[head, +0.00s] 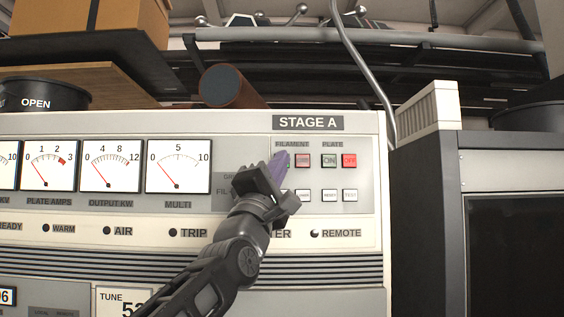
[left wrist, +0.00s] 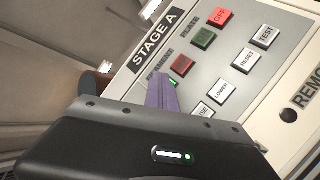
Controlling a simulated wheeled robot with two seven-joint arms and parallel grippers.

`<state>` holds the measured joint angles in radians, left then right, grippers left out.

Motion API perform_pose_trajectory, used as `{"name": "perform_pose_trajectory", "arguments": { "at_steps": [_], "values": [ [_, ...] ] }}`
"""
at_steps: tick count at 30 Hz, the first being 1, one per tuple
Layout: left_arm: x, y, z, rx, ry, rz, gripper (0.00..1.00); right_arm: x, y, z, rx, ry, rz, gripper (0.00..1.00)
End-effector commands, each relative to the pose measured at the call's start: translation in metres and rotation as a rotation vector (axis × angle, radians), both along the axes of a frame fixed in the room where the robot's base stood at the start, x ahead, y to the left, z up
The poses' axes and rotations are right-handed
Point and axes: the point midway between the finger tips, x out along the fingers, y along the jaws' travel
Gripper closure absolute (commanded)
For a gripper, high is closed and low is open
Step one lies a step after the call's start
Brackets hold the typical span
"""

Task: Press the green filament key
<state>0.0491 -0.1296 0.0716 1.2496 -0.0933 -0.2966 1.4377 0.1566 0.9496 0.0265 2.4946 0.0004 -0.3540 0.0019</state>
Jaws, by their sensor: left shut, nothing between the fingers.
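The transmitter panel labelled STAGE A carries a FILAMENT pair and a PLATE pair of keys. The green filament key (left wrist: 173,82) is mostly hidden behind my fingers; only a small green edge shows in the left wrist view, and a sliver in the head view. My left gripper (head: 281,160) is shut and empty, its purple fingertips at the green filament key. In the left wrist view the fingers (left wrist: 159,82) overlap that key; I cannot tell whether they touch it. The red filament key (head: 302,160) is just right of the fingertips. My right gripper is not in view.
The green plate ON key (head: 329,161) and red plate OFF key (head: 349,161) are farther right. White keys, including TEST (head: 350,195), sit below. Meters such as MULTI (head: 178,166) are to the left. A dark cabinet (head: 425,220) stands at the right.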

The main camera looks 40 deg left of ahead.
Motion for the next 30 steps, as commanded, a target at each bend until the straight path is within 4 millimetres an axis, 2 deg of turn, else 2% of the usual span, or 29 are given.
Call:
{"name": "perform_pose_trajectory", "arguments": {
  "at_steps": [30],
  "values": [
    [-0.013, -0.009, -0.001, -0.001, 0.0, -0.001, 1.0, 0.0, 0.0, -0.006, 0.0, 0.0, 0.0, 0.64]
  ]
}}
